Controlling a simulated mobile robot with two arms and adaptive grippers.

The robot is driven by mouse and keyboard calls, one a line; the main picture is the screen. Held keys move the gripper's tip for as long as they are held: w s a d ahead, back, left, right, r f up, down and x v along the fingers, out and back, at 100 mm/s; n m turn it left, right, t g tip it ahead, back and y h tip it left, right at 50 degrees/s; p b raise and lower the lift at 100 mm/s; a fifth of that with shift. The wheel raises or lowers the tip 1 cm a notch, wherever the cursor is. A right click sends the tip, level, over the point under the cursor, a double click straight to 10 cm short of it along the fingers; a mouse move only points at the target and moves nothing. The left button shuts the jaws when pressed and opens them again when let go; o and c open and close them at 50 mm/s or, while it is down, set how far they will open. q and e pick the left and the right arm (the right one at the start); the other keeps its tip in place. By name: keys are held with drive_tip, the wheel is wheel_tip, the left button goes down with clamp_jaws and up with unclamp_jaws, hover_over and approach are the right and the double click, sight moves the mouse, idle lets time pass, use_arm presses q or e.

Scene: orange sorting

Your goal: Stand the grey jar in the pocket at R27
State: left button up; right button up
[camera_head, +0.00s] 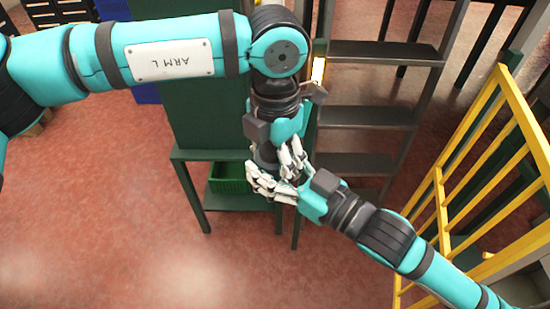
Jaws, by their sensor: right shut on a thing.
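My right gripper (256,178) comes in from the lower right, its white fingers pointing left. It is shut on a small grey thing (265,154) that seems to be the grey jar, mostly hidden by the fingers. My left gripper (295,168) hangs down from the arm at the top, close beside the right one. Its fingers overlap the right gripper in the picture, so its opening and any touch with the jar cannot be told. I cannot make out a pocket marked R27.
A dark green table (188,155) stands behind the grippers, with a green crate (229,180) on its lower shelf. A dark shelf rack (368,118) stands right of it. A yellow railing (487,165) is at the right. The red floor (110,220) is clear at the left.

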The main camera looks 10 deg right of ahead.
use_arm(q)
drive_tip(key=shift+s+d, duration=0.1)
drive_tip(key=shift+s, duration=0.05)
drive_tip(key=c, duration=0.4)
drive_tip(key=shift+c, duration=0.8)
use_arm(e)
drive_tip(key=o, duration=1.5)
